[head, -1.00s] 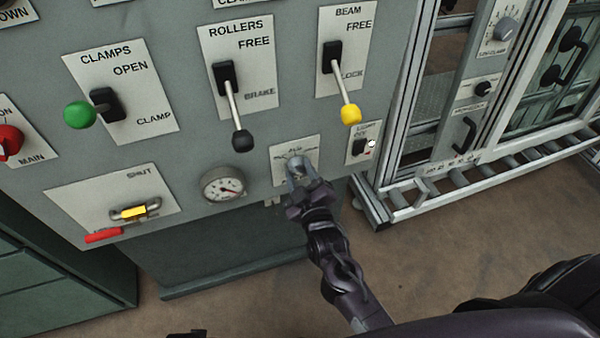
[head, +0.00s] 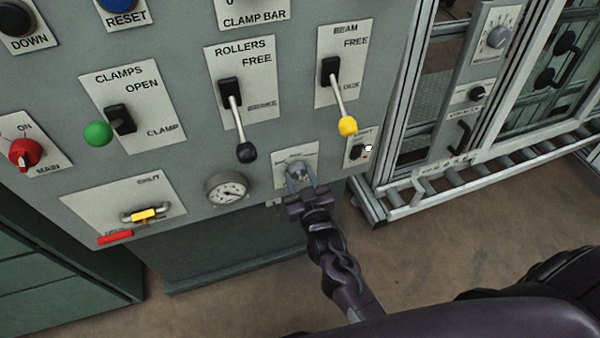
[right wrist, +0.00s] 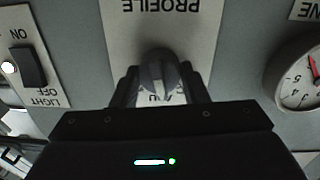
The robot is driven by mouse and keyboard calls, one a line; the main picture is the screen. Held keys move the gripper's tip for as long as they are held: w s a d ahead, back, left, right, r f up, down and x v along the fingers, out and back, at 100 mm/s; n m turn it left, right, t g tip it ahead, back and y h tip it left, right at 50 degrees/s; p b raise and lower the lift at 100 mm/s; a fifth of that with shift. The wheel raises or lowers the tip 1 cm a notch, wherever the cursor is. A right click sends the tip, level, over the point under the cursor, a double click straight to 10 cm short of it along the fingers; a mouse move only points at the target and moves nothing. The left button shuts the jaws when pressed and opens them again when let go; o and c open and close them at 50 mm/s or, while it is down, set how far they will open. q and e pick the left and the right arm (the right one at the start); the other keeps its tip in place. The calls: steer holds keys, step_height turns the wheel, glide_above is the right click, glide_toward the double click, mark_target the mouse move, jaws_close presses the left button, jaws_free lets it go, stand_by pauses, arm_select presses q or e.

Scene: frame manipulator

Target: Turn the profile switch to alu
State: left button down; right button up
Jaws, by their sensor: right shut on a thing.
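The profile switch is a grey rotary knob (right wrist: 158,76) on a white plate (head: 281,156) low on the grey panel. In the right wrist view the plate is upside down, with the word PROFILE above the knob and a partly covered label below it. My right gripper (head: 300,175) reaches up from below and is shut on the knob, one finger on each side. The gripper (right wrist: 157,90) hides part of the lettering, so the exact setting cannot be read. My left gripper is not in view.
Left of the plate is a round gauge (head: 227,189); right of it is a small light switch (head: 356,152). Above hang the rollers lever (head: 246,151) and the yellow-tipped beam lever (head: 347,126). A roller conveyor (head: 440,188) stands at the right.

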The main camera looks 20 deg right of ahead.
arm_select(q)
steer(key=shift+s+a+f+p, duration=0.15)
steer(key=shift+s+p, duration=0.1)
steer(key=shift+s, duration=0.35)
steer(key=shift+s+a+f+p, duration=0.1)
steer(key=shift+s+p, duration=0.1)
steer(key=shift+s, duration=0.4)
arm_select(e)
steer(key=shift+m, duration=1)
steer(key=o, duration=1)
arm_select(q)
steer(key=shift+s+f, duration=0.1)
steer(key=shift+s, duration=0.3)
arm_select(e)
steer(key=s, duration=0.7)
steer(key=shift+s+r, duration=0.2)
steer(key=shift+s, duration=0.2)
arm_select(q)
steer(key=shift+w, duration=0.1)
